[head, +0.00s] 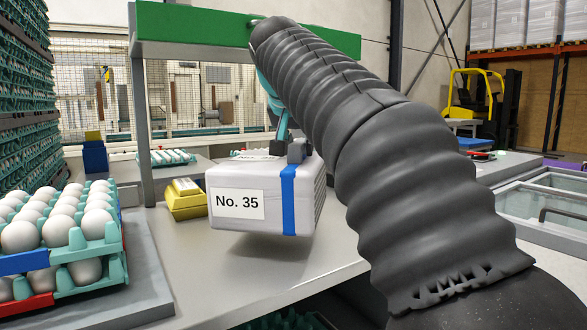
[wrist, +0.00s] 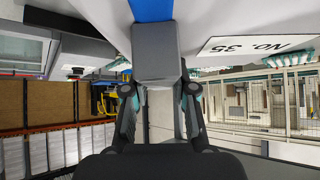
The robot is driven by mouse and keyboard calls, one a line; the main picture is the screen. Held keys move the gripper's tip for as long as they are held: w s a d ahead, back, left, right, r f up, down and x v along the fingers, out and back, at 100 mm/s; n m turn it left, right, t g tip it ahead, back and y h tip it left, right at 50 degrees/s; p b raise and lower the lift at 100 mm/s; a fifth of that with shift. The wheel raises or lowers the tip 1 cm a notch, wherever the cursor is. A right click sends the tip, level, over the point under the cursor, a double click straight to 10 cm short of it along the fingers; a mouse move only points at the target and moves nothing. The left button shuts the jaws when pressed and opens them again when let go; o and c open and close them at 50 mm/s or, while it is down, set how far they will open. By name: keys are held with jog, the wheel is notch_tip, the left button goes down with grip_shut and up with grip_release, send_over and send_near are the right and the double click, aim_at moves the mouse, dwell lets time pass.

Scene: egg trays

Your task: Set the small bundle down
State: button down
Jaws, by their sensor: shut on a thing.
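The small bundle (head: 260,185) is a white box-shaped pack with a blue strap and a "No. 35" label, seen in the head view. It hangs roughly level, apparently a little above the grey table (head: 215,275), with a shadow below it. My gripper (head: 296,150) is at its top right, shut on a grey block on the strap; my arm partly hides it. In the wrist view, my gripper (wrist: 157,88) has both fingers against the grey block, and the white bundle (wrist: 228,22) fills the top.
Yellow cartons (head: 186,200) stand just left of and behind the bundle. A teal tray of white eggs (head: 110,245) is at the left. A green beam (head: 195,25) on a grey post crosses above. The table front is clear.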

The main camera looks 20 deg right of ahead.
aim_at(290, 145)
jog(key=shift+w+a+f, duration=0.25)
jog(key=shift+w+a, duration=0.05)
jog(key=shift+w, duration=0.1)
jog(key=shift+f+b, duration=0.65)
jog(key=shift+f, duration=1.35)
jog(key=c, duration=0.9)
grip_release()
jog(key=shift+c, duration=0.2)
jog(key=p+v, duration=0.1)
jog(key=v, duration=1.1)
jog(key=shift+p, duration=0.35)
